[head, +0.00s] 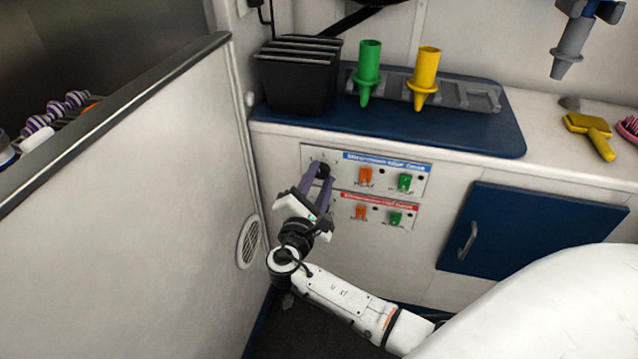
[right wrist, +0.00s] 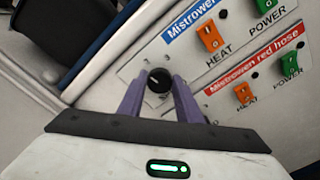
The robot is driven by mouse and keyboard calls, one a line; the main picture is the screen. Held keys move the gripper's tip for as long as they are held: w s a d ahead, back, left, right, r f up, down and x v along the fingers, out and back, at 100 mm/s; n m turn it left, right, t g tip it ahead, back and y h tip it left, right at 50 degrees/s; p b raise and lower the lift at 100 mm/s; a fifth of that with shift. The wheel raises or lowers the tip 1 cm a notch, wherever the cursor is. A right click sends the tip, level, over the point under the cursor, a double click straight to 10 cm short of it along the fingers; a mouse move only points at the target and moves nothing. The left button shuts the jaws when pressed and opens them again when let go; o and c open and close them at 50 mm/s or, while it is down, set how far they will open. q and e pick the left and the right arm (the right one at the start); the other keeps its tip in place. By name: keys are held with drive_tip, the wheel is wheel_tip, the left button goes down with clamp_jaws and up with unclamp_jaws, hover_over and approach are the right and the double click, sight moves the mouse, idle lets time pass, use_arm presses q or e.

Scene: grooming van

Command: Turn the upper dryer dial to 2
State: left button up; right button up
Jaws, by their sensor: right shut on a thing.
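The upper dryer dial (head: 324,170) is a black round knob at the left end of the upper control panel (head: 421,187), the one with the blue label. In the right wrist view the dial (right wrist: 158,80) sits between the two purple fingertips. My right gripper (head: 320,174) is shut on the dial, and it also shows in the right wrist view (right wrist: 159,86). Small marks stand around the dial, but they are too small to read. I cannot tell which number the dial points to. My left gripper is not in view.
The upper panel has an orange heat switch (head: 365,175) and a green power switch (head: 404,182). A red-labelled panel (right wrist: 257,66) with similar switches sits just below. A white side wall (head: 120,215) stands close on the left. A blue cabinet door (head: 540,232) is at the right.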

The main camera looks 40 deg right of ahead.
drive_tip(key=shift+f+m+b, duration=0.15)
drive_tip(key=shift+m+b, duration=0.3)
drive_tip(key=shift+m, duration=0.35)
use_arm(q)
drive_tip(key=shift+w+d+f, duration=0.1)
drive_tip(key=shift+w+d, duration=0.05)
use_arm(e)
drive_tip(key=shift+m, duration=0.4)
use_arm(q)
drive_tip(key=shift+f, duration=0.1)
use_arm(e)
drive_tip(key=o, duration=1)
use_arm(q)
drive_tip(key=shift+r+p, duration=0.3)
drive_tip(key=shift+p, duration=0.2)
use_arm(e)
drive_tip(key=v, duration=1)
drive_tip(key=shift+s+a, duration=0.1)
drive_tip(key=shift+s, duration=0.05)
